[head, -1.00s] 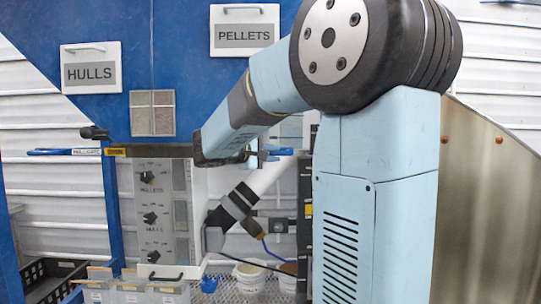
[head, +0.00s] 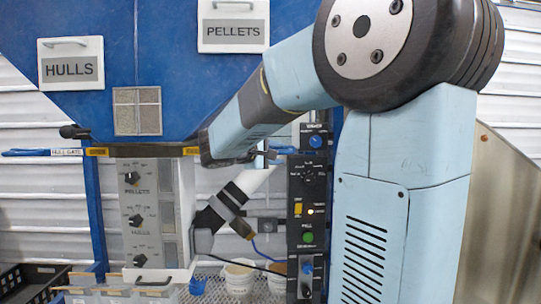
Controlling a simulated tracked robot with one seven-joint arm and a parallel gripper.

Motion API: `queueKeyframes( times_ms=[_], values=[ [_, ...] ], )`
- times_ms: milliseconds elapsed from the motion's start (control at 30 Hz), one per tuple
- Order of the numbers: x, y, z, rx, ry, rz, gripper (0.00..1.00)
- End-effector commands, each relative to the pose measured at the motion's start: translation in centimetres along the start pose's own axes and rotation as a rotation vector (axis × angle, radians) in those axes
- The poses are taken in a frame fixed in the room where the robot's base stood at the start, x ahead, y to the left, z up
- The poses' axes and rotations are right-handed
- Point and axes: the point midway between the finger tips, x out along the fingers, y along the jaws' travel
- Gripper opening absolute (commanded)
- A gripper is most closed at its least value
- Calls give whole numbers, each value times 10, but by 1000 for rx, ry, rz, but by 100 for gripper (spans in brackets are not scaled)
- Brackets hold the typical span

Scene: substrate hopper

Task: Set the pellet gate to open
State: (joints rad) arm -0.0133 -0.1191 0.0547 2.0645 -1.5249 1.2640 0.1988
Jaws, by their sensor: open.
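The blue hopper (head: 165,75) carries a PELLETS plate (head: 233,27) at upper right and a HULLS plate (head: 71,64) at left. Below the hopper, a blue handle (head: 285,150) sticks out to the right, just beside my gripper; it appears to belong to the pellet side, but its label is hidden by my arm. A yellow tag (head: 191,151) shows left of my forearm. My gripper (head: 263,157) is small and partly hidden at the forearm's end, close to this handle. It is open; I cannot tell whether it touches the handle.
The hull gate handle (head: 40,152) sticks out at left. A grey panel (head: 141,215) has knobs marked PELLETS and HULLS. A black control box (head: 307,215) with buttons stands right of the chute. White buckets (head: 239,277) and a black crate (head: 30,285) are below.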

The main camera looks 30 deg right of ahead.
Motion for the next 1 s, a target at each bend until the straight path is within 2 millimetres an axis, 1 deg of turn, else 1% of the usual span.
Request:
queueKeyframes(
  times_ms=[167,267,367,600,800,1000],
  values=[
    [-4,1,-1,1,2,1,40],
    [-13,1,-1,1,4,2,40],
    [-28,1,-2,1,5,3,40],
    [-76,1,-3,0,5,2,40],
    [-112,0,-4,-1,4,2,40],
    [-132,0,-4,0,2,0,40]
  ],
)
